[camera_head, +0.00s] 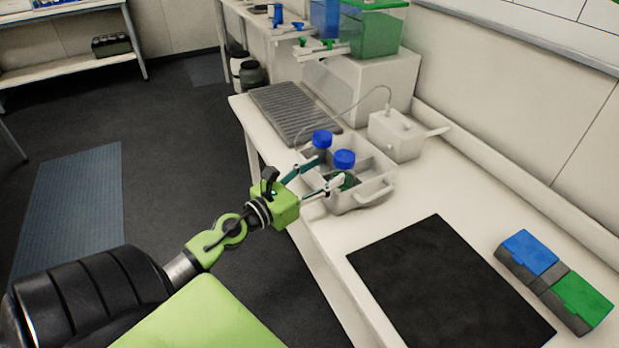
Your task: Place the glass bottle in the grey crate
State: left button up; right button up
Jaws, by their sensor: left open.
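The grey crate (376,199) stands on the white bench, near its front edge. Two bottles with blue caps show at the crate: a rear-left bottle (322,138) and a nearer bottle (344,159). Both appear to stand upright inside it, with their lower parts hidden by the crate walls and my gripper. My green left gripper (328,172) reaches in from the left, its fingers open and spread at the crate's left side, close to the nearer bottle. I cannot tell whether a finger touches it. My right gripper is not in view.
A black mat (448,290) lies bare in front of the crate. Blue and green boxes (555,281) sit to its right. A white device (396,135) with a cable stands just behind the crate, and a grey ridged tray (295,112) lies behind left.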

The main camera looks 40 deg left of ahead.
pick_arm(q)
jog(key=s+b, duration=0.1)
jog(key=s, duration=0.3)
jog(key=shift+s+a, duration=0.1)
jog(key=shift+a, duration=0.1)
dwell(0.4)
